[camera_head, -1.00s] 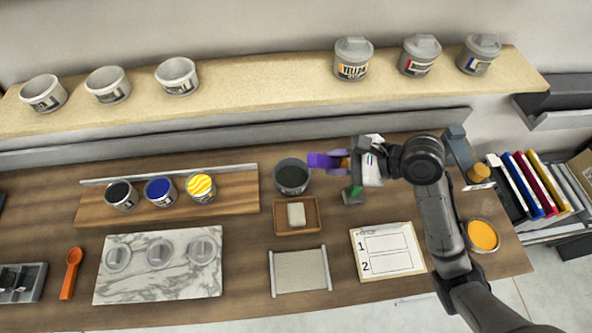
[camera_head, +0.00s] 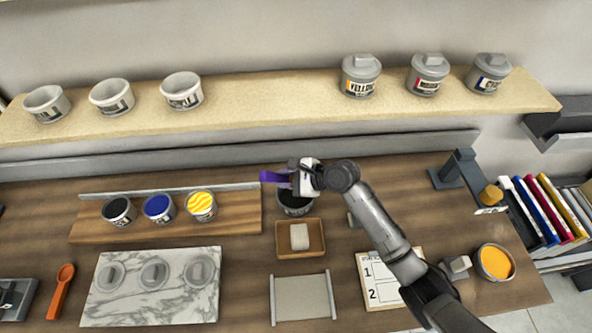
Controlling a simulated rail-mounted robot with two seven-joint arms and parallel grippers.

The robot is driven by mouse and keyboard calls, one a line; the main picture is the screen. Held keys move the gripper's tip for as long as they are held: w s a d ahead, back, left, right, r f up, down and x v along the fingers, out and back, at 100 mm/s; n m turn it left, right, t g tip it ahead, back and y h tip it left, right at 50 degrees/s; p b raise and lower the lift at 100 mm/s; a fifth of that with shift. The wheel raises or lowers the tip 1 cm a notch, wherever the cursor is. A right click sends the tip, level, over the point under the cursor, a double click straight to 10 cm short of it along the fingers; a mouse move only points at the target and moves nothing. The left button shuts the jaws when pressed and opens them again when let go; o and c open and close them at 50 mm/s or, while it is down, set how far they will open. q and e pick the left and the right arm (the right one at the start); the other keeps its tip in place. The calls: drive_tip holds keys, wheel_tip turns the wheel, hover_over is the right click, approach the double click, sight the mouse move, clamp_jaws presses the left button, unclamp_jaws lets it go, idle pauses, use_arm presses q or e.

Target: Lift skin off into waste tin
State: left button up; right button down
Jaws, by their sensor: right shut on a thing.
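My right gripper (camera_head: 291,180) reaches in from the lower right. It is shut on a purple tool (camera_head: 274,177) whose end points left. The gripper is over or just behind a dark open tin (camera_head: 296,206), probably the waste tin, and partly covers it. Three open ink tins stand on a wooden board: black (camera_head: 118,211), blue (camera_head: 159,208) and yellow with wavy pale streaks (camera_head: 201,206). I cannot make out a separate skin on the tool. My left gripper is not in view.
Three lids (camera_head: 154,272) lie on a marble slab (camera_head: 210,305). A wooden tray (camera_head: 284,254) holds a pale block. An orange spoon (camera_head: 62,285) lies left, an orange-filled tin (camera_head: 495,262) right. A shelf (camera_head: 265,92) with several tins runs behind.

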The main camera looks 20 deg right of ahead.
drive_tip(key=w+f, duration=0.1)
drive_tip(key=d, duration=0.1)
drive_tip(key=w+f, duration=0.1)
drive_tip(key=shift+w+d+f+m, duration=0.25)
drive_tip(key=shift+w+f+m, duration=0.05)
drive_tip(key=shift+w, duration=0.2)
drive_tip(key=shift+w+d+f+b, duration=0.1)
drive_tip(key=shift+d+f+b, duration=0.2)
drive_tip(key=shift+f+b, duration=1.35)
drive_tip(key=shift+w+d+f+b, duration=0.1)
drive_tip(key=shift+d+f+b, duration=0.2)
drive_tip(key=shift+f+b, duration=1.35)
drive_tip(key=shift+d+f+b, duration=0.3)
drive_tip(key=shift+f+b, duration=0.85)
drive_tip(key=shift+f, duration=1.1)
drive_tip(key=shift+f, duration=0.6)
